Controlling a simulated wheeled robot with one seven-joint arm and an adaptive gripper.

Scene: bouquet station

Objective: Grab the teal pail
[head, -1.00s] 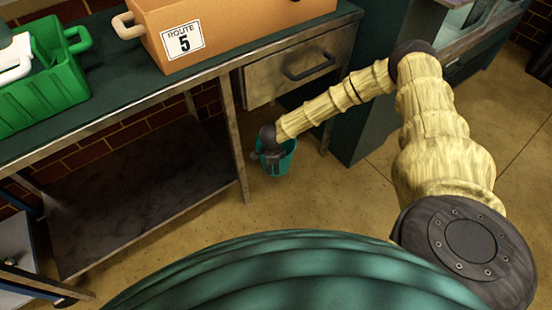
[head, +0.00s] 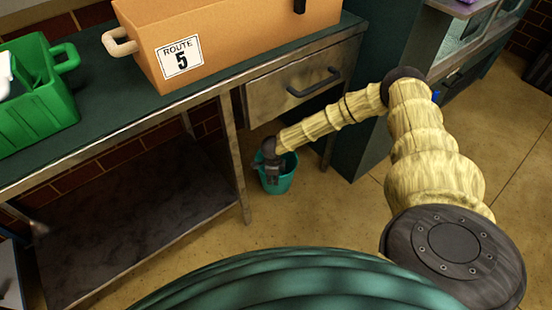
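The teal pail (head: 278,184) stands on the floor beneath the drawer, beside the bench leg, in the head view. My gripper (head: 272,171) is a dark shape at the end of my arm, at the pail's rim on its upper left part. It covers part of the pail's opening. The fingers are small and dark here, so I cannot tell whether they are open, shut or touching the rim.
The workbench (head: 150,112) stands above, its metal leg (head: 236,160) close left of the pail. A drawer (head: 300,88) overhangs behind it. An orange crate (head: 240,45) marked Route 5 and a green crate (head: 38,95) sit on the bench. The floor in front is clear.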

